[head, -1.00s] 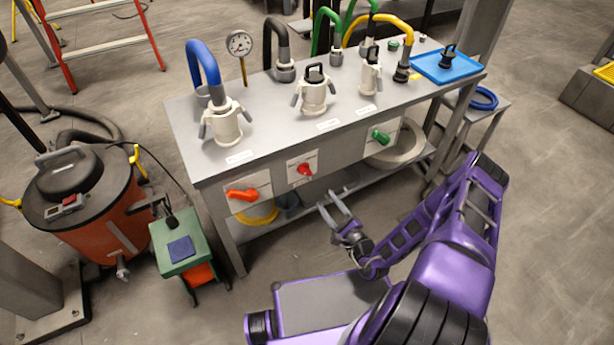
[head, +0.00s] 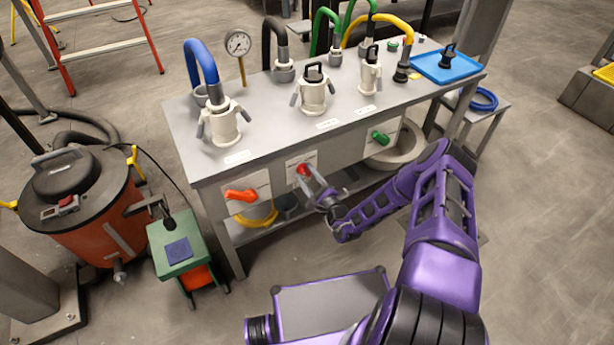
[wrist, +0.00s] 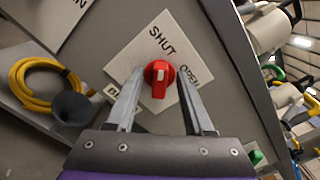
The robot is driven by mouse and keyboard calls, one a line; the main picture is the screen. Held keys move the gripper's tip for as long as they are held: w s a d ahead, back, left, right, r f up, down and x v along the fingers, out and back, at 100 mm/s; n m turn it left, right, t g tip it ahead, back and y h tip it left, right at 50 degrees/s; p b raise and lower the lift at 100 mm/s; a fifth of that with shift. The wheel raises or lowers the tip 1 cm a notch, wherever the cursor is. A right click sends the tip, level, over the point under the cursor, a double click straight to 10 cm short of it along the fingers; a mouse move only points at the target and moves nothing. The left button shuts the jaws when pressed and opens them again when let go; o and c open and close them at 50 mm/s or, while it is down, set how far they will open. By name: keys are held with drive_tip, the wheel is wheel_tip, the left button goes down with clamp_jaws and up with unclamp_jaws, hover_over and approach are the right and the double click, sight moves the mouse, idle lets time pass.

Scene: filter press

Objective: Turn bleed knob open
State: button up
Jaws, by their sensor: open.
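The red bleed knob (wrist: 159,78) sits on a white label plate (wrist: 128,68) marked SHUT and OPEN on the bench front. In the head view the knob (head: 303,170) is on the middle plate, partly behind my gripper. My gripper (wrist: 162,92) is open, with one finger on each side of the knob in the wrist view. I cannot tell how much gap is left between the fingertips and the plate. My gripper (head: 318,181) also shows in the head view, close to the plate.
An orange-red handle (head: 241,195) is left of the knob and a green handle (head: 380,138) right. The bench top (head: 270,120) overhangs them and carries couplings and hoses. A yellow coiled hose (wrist: 33,87) lies on the lower shelf.

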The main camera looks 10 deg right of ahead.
clamp_jaws()
drive_tip(key=shift+m, duration=0.3)
drive_tip(key=m, duration=0.4)
drive_tip(key=shift+d, duration=0.15)
drive_tip(key=m, duration=0.5)
drive_tip(key=shift+w+d, duration=0.1)
drive_tip(key=shift+d, duration=0.05)
drive_tip(key=m, duration=0.4)
drive_tip(key=shift+d+m, duration=0.1)
drive_tip(key=shift+m, duration=2)
unclamp_jaws()
